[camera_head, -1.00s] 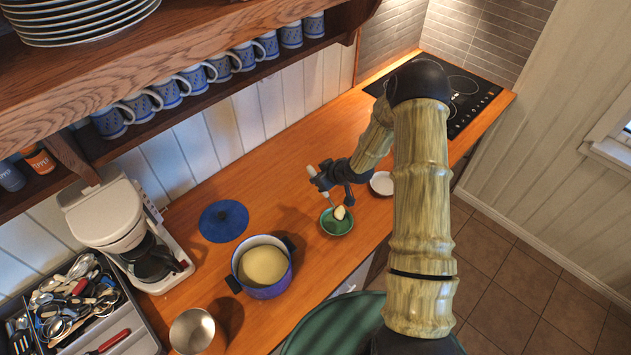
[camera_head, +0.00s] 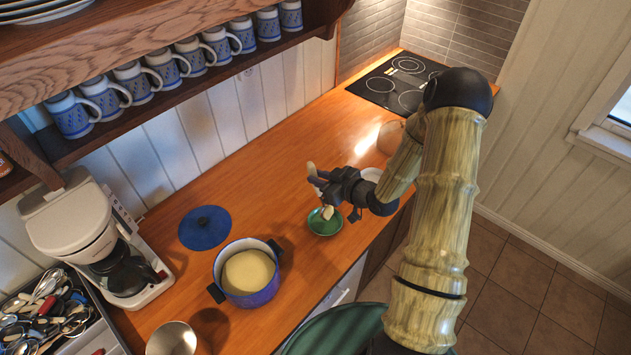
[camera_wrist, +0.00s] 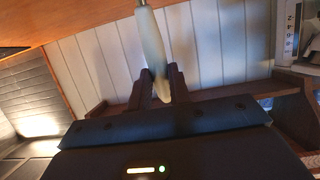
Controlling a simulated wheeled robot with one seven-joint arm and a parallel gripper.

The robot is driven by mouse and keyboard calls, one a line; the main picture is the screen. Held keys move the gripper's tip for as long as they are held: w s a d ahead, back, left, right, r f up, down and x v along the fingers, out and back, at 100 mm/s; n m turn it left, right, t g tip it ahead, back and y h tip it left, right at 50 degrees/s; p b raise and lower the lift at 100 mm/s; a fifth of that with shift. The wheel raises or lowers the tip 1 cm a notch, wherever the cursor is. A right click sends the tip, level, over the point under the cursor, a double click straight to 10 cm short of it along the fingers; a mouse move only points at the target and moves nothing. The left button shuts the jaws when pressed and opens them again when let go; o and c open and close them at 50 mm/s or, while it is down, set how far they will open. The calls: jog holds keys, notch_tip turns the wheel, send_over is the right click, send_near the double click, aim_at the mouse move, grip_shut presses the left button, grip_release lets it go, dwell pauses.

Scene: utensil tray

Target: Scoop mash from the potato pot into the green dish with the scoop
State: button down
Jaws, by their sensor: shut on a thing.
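The potato pot (camera_head: 262,296) is blue, holds pale mash (camera_head: 248,271), and stands on the counter. The small green dish (camera_head: 325,229) is to its right. My gripper (camera_head: 318,181) is above the dish, shut on the pale handle of the scoop (camera_head: 311,168). The handle also shows between my fingers (camera_wrist: 160,82) in the wrist view, where the scoop (camera_wrist: 150,38) runs to the top edge. A pale lump (camera_head: 327,212) shows at the dish's far rim below my gripper. I cannot tell whether it is in the scoop or touching the dish.
A blue lid (camera_head: 205,229) lies behind the pot. A metal pot (camera_head: 171,340) stands in front. A coffee maker (camera_head: 90,240) and utensil tray (camera_head: 99,343) are at left.

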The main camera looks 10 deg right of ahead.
jog(key=s+t+b, duration=0.1)
jog(key=s+d+y+b, duration=0.1)
jog(key=b, duration=0.1)
jog(key=shift+d+r+t, duration=0.2)
jog(key=shift+r+t, duration=0.1)
jog(key=shift+t, duration=0.1)
jog(key=shift+w+f, duration=0.1)
dwell(0.8)
